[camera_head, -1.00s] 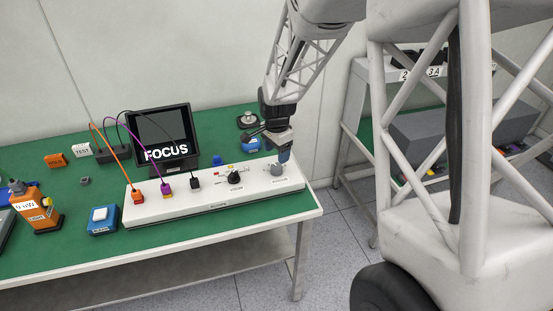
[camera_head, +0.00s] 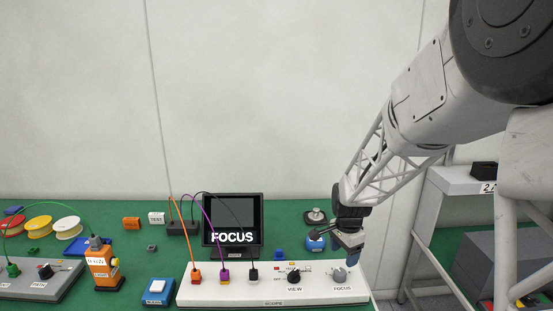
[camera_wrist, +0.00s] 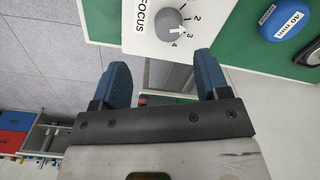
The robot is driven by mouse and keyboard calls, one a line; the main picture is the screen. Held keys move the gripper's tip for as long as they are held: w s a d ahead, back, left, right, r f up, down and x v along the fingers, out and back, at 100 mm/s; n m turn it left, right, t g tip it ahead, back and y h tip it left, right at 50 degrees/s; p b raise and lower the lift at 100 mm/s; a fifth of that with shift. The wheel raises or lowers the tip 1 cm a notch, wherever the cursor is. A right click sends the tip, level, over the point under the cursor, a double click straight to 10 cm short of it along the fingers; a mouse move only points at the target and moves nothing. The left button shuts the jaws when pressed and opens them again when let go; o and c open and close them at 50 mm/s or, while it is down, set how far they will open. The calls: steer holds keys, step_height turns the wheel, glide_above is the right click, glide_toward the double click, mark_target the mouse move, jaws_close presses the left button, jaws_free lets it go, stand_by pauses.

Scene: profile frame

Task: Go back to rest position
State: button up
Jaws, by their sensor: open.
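My gripper (camera_head: 350,250) is above the right end of the white scope panel (camera_head: 215,298), close to the grey FOCUS knob (camera_head: 340,275). In the wrist view my gripper (camera_wrist: 163,85) is open, with its two blue fingers apart and nothing between them. The gap between fingers and knob is hard to judge. The screen (camera_head: 232,222) behind the panel reads FOCUS.
The black VIEW knob (camera_head: 294,277) and plugged orange, purple and black cables stand on the panel. A blue 40 mm item (camera_wrist: 285,18) lies near the gripper. An orange device (camera_head: 102,268) and blue button box (camera_head: 157,292) stand left. A shelf (camera_head: 460,180) stands right.

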steer(key=s+a+r+n+t, duration=0.15)
steer(key=s+r+n, duration=0.55)
steer(key=s+r, duration=0.75)
steer(key=s+a+r+n, duration=0.1)
steer(key=s+n, duration=0.5)
steer(key=s, duration=1.2)
steer(key=shift+s+a+r+t, duration=0.3)
steer(key=shift+a+r+t, duration=0.1)
steer(key=shift+r+t, duration=0.05)
steer(key=shift+w, duration=0.15)
steer(key=shift+c, duration=0.2)
steer(key=w+d+f+n+g+h, duration=0.15)
steer(key=w+n, duration=0.25)
steer(key=w, duration=0.5)
steer(key=w+f+n+h, duration=0.1)
steer(key=w+f+n, duration=0.25)
steer(key=w, duration=0.45)
steer(key=w+f+n+h, duration=0.1)
steer(key=w+f+n, duration=0.4)
steer(key=w, duration=0.3)
steer(key=w+a+f+n+g+h, duration=0.1)
steer(key=w+f+n, duration=0.4)
steer(key=w+f, duration=0.3)
steer(key=shift+w+a, duration=0.15)
steer(key=shift+w, duration=0.55)
